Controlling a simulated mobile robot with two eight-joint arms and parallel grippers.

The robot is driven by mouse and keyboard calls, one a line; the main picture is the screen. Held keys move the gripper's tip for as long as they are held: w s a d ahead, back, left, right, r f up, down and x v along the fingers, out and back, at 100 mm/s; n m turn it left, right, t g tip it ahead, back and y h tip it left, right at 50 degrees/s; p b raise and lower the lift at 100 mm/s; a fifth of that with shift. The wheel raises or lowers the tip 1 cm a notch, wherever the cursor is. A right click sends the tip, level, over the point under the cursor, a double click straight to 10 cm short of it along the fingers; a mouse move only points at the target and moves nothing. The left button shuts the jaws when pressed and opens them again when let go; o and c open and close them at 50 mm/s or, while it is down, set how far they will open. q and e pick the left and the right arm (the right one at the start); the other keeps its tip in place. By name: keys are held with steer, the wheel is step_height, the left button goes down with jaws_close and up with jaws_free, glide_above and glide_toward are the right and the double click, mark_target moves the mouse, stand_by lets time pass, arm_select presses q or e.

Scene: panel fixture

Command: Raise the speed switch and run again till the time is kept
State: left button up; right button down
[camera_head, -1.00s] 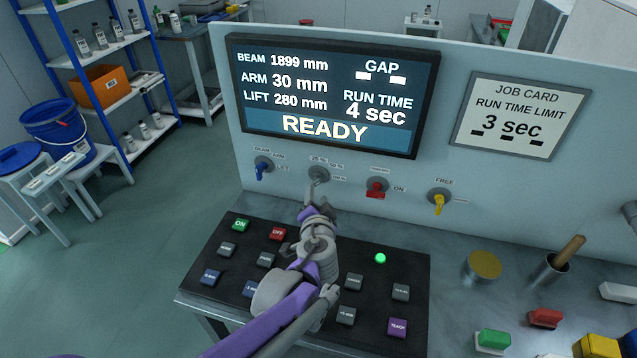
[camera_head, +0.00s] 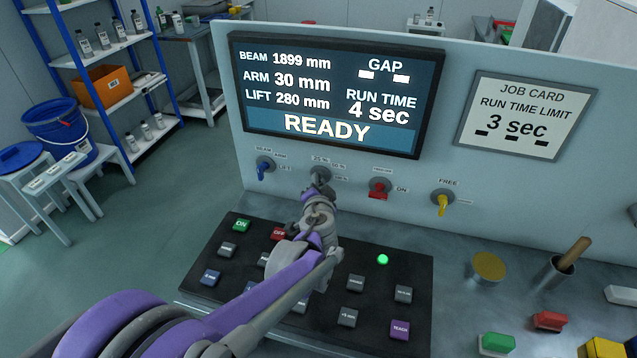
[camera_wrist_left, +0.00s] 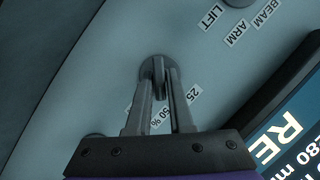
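The speed switch (camera_head: 320,174) is a grey knob on the panel, with labels such as 25 % and 50 % around it. My left gripper (camera_wrist_left: 160,90) is at this switch, its two fingers closed on either side of the switch's narrow grip (camera_wrist_left: 159,78). The arm hides part of the switch in the head view, so its exact setting is unclear. The display (camera_head: 330,95) reads READY, RUN TIME 4 sec. The job card (camera_head: 525,115) reads RUN TIME LIMIT 3 sec. My right gripper is not in view.
A blue switch (camera_head: 263,172) is left of the speed switch; a red switch (camera_head: 379,190) and a yellow one (camera_head: 442,205) are to its right. Below lies a black button board (camera_head: 330,275) with a lit green lamp (camera_head: 383,259); my left arm covers part of it.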

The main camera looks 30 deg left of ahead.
arm_select(q)
jaws_close()
steer(key=shift+f+m+y, duration=0.1)
steer(key=shift+m+y, duration=0.5)
steer(key=shift+m, duration=0.6)
steer(key=m+t+y, duration=0.1)
steer(key=m, duration=0.1)
steer(key=m+y+b, duration=0.1)
steer(key=m, duration=0.1)
steer(key=shift+d+f+m+t+b, duration=0.1)
steer(key=shift+f+m+t+b, duration=0.1)
steer(key=shift+m+t+b, duration=0.15)
steer(key=shift+m, duration=0.25)
steer(key=o, duration=0.5)
jaws_free()
steer(key=shift+o, duration=0.2)
